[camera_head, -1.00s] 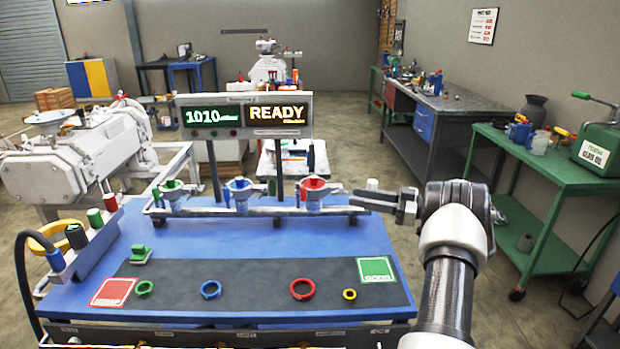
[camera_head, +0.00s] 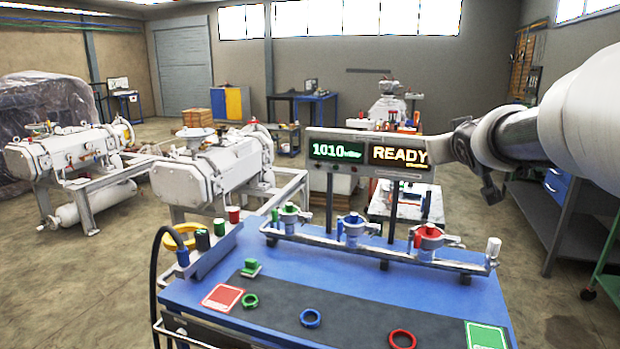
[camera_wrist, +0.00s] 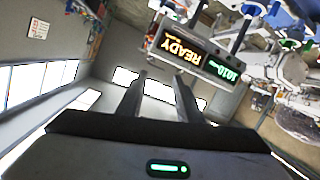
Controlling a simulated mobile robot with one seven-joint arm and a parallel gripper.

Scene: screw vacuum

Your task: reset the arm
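My arm reaches in from the upper right of the head view, raised above the blue bench (camera_head: 285,278). My gripper (camera_head: 464,150) is at its end, beside the right edge of the display panel, its fingers hard to make out there. In the wrist view, the two fingers of my gripper (camera_wrist: 159,78) stand apart with nothing between them. The display panel (camera_head: 366,148) reads 1010 and READY, and it appears upside down in the wrist view (camera_wrist: 196,50).
A rail with green, blue and red-topped valves (camera_head: 429,238) runs along the bench's back. Loose green, blue and red rings (camera_head: 402,339) lie on the dark mat. A green square (camera_head: 486,335) is at right. White pumps (camera_head: 212,170) stand left. Open floor lies far left.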

